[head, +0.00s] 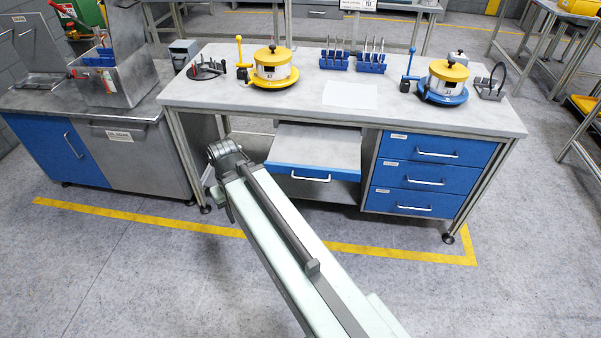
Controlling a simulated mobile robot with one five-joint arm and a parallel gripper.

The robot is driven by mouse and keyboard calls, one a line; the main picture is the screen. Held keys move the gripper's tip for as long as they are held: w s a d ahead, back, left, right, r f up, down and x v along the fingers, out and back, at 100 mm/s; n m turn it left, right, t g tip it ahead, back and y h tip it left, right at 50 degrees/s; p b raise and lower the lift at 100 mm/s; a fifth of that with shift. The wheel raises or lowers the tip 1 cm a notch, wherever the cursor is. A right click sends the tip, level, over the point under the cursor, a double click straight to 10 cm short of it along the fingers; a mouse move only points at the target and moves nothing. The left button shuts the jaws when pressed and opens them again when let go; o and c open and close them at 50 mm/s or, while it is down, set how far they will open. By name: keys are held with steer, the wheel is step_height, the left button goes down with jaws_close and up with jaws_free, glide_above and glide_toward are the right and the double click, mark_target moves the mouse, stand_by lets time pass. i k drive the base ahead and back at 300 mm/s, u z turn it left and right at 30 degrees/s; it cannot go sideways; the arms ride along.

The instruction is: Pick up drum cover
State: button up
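Two drum units stand on the workbench. The left one has a yellow drum cover (272,54) with a dark knob on top of a white drum (273,72), on a yellow round base. The right one has a similar yellow drum cover (449,70) on a white drum (443,87), on a blue round base. My arm reaches up from the bottom right to a dark joint in front of the bench's left part. It is apart from both covers. The fingers of my gripper cannot be made out, so its opening is unclear.
The workbench (350,95) has tool racks (352,62) at its back and blue drawers (430,150) at the right. A dark stand (206,70) is left of the left drum. A metal sink cabinet (118,135) stands at the left. The front floor is clear.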

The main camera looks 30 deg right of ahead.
mark_target(272, 55)
steer(key=u, duration=0.35)
steer(key=i, duration=1.8)
steer(key=u, duration=0.1)
